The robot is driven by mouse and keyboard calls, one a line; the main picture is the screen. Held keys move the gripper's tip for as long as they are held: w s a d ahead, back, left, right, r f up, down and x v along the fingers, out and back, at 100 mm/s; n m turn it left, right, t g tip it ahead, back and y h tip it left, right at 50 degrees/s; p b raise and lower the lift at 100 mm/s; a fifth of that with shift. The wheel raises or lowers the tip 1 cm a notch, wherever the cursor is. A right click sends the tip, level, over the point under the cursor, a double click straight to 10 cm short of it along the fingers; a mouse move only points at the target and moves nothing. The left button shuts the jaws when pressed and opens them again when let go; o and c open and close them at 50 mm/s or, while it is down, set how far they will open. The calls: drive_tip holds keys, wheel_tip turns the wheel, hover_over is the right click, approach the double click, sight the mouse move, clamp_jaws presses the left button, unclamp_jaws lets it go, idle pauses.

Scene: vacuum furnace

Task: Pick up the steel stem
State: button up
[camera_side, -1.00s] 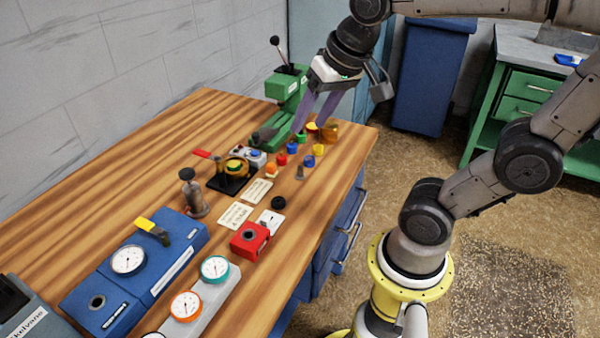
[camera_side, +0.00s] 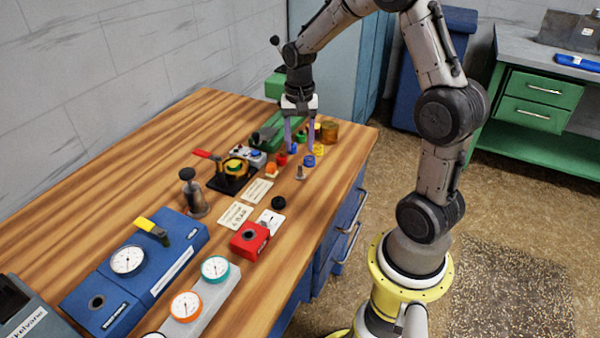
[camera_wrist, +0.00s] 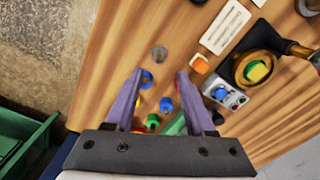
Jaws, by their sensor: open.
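The steel stem (camera_side: 300,173) is a small grey upright piece near the right edge of the wooden bench, in front of a group of coloured parts. In the wrist view the steel stem (camera_wrist: 159,54) is a round grey shape just beyond my fingertips and roughly centred between them. My gripper (camera_side: 300,148) points down with its two purple fingers spread, above the coloured parts and slightly behind the stem. The open gripper (camera_wrist: 160,72) holds nothing in the wrist view.
Blue (camera_side: 310,161), yellow (camera_side: 318,149), red (camera_side: 282,160) and orange (camera_side: 271,170) parts stand close around the stem. A black knob (camera_side: 278,202) and paper labels (camera_side: 257,191) lie in front. An amber jar (camera_side: 329,132) stands behind.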

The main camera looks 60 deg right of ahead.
sight(300, 166)
wheel_tip(300, 166, down, 9)
drive_tip(key=shift+r, duration=0.2)
idle(0.3)
clamp_jaws()
